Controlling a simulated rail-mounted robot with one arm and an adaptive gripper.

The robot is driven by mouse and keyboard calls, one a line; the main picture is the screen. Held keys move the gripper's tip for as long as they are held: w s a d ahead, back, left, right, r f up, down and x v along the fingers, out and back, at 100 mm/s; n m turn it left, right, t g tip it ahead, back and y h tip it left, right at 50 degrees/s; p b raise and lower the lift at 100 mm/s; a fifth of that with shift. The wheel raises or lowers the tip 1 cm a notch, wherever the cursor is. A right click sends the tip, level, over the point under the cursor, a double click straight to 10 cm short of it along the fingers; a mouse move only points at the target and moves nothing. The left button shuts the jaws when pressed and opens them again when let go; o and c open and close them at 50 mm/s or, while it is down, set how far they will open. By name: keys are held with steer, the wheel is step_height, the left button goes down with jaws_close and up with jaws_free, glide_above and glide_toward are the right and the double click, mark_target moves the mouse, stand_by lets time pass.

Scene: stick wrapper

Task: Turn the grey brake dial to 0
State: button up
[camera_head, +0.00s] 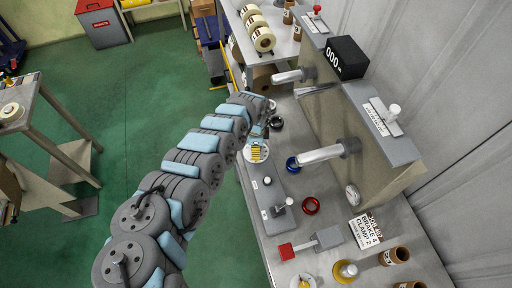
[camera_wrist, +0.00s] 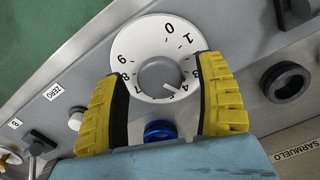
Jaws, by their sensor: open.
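The grey brake dial (camera_wrist: 158,74) is a round knob on a white numbered disc in the wrist view. Its white pointer line aims to the lower right, near the 4; the 0 is at the upper right of the disc. My gripper (camera_wrist: 160,82) is open, with one yellow finger on each side of the knob. I cannot tell whether either finger touches it. In the head view the white disc (camera_head: 248,155) shows beneath my gripper (camera_head: 258,152), and the knob is hidden.
A blue ring (camera_wrist: 160,130) and a black ring (camera_wrist: 287,82) are near the dial. A ZERO label (camera_wrist: 56,91) and button (camera_wrist: 75,121) are to the left. A card (camera_head: 364,231) reads BRAKE 4, CLAMP 2.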

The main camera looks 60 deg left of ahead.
steer(key=c, duration=1.2)
